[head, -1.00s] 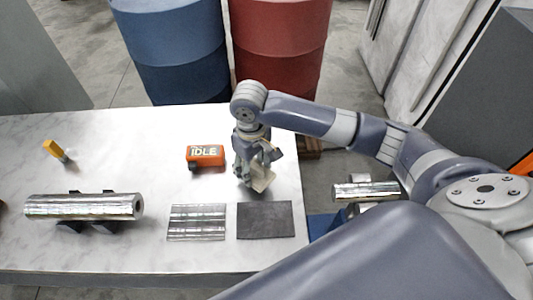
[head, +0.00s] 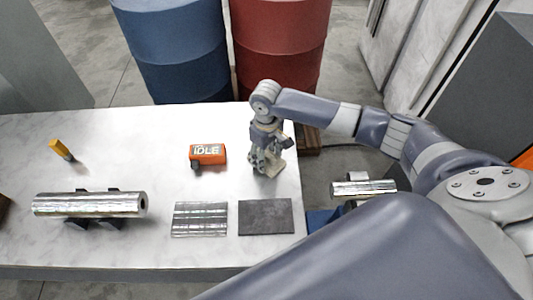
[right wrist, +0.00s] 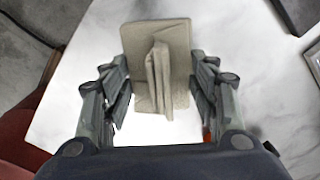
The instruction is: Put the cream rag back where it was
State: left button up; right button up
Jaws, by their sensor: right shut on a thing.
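The cream rag (right wrist: 172,38) is a folded, square beige cloth with a raised fold along its middle. My right gripper (right wrist: 160,88) is shut on this fold, with a finger on each side. In the head view, my right gripper (head: 266,168) points down over the right end of the white marble table (head: 130,150), and a small part of the rag (head: 276,168) shows at its fingertips. I cannot tell whether the rag touches the tabletop. My left gripper is not in view.
An orange box marked IDLE (head: 208,153) stands left of the gripper. A dark grey mat (head: 265,218) and a ribbed metal plate (head: 200,220) lie in front. A shiny roll (head: 90,204) rests on dark supports. Blue (head: 180,50) and red (head: 280,45) barrels stand behind the table.

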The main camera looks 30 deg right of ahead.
jog(key=shift+f, duration=0.1)
jog(key=o, duration=0.9)
jog(key=shift+o, duration=0.2)
notch_tip(320, 180, up, 12)
jog(key=b, duration=0.1)
